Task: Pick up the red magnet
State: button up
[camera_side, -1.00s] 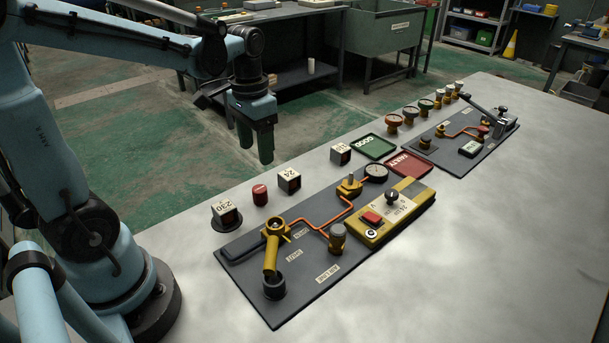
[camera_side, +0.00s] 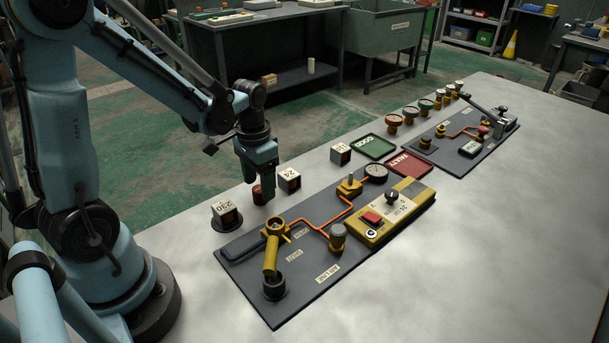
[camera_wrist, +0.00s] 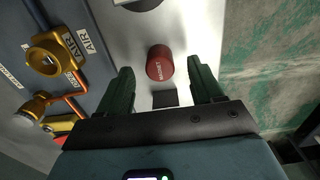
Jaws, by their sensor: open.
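The red magnet (camera_side: 258,195) is a small red cylinder standing on the grey table, between the block marked 230 and the block marked 24. In the side view my gripper (camera_side: 262,192) is lowered right at it, and the fingers partly cover it. In the wrist view the red magnet (camera_wrist: 159,64) lies ahead of and between the two green fingertips of my gripper (camera_wrist: 160,72). The fingers are spread, with clear space on both sides of the magnet, and hold nothing.
The block marked 230 (camera_side: 226,215) stands left of the magnet and the block marked 24 (camera_side: 289,180) close on its right. A dark panel (camera_side: 325,285) with a yellow valve and orange pipe lies in front. Bare table (camera_side: 470,230) is clear at right.

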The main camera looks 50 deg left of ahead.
jog(key=shift+f, duration=1.4)
jog(key=shift+c, duration=0.3)
jog(key=c, duration=1.1)
jog(key=shift+o, duration=0.2)
jog(key=shift+r, duration=0.1)
